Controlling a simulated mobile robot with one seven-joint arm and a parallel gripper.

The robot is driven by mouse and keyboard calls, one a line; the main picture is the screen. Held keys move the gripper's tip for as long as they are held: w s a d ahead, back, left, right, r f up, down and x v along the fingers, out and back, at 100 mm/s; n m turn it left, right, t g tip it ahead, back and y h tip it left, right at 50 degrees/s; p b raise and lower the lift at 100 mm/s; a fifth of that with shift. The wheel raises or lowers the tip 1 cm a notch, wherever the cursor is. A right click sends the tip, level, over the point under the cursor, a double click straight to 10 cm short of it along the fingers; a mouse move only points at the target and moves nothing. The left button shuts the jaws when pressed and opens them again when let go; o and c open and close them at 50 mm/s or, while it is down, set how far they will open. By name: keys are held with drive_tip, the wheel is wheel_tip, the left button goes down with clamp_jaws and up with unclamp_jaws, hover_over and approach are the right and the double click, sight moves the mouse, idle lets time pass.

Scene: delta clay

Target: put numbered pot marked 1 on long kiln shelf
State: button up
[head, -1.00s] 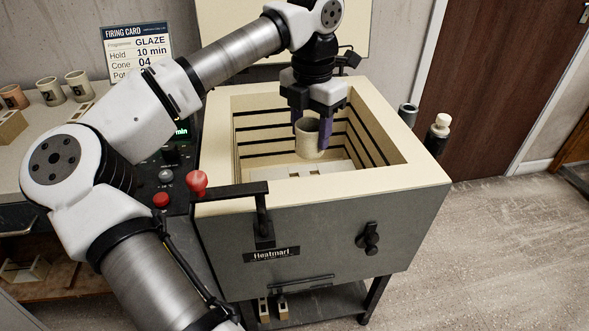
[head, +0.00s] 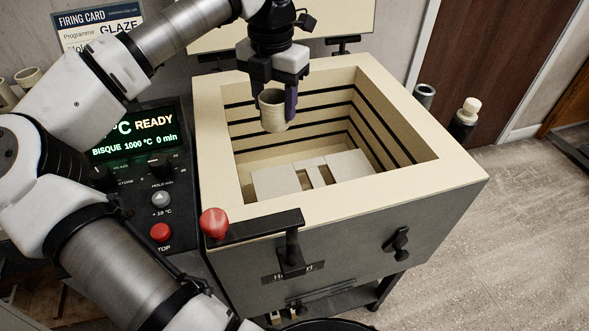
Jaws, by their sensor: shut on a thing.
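My gripper (head: 273,97) is shut on a small cream pot (head: 272,112) and holds it upright over the back left part of the open kiln. No number shows on the side of the pot facing me. Pale flat slabs lie low inside the kiln: one on the left (head: 276,182) and one on the right (head: 349,165), with a narrow gap and a small piece between them. The pot is above the slabs and apart from them. I cannot tell which slab is the long kiln shelf.
The kiln's cream rim (head: 455,181) surrounds the opening. A red knob (head: 214,223) sits by its front left corner. The control panel (head: 140,135) stands at left, with other pots (head: 28,77) beyond. A dark bottle (head: 465,124) stands behind the kiln at right.

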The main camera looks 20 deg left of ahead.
sight(276, 127)
wheel_tip(276, 127, down, 18)
drive_tip(key=shift+f+b, duration=0.1)
drive_tip(key=shift+b, duration=0.5)
drive_tip(key=shift+f+b, duration=0.25)
drive_tip(key=shift+b, duration=0.1)
drive_tip(key=o, duration=1)
drive_tip(key=shift+r, duration=0.1)
drive_tip(key=shift+r, duration=0.1)
wheel_tip(276, 127, up, 12)
drive_tip(key=shift+r+p, duration=0.1)
drive_tip(key=shift+p, duration=0.7)
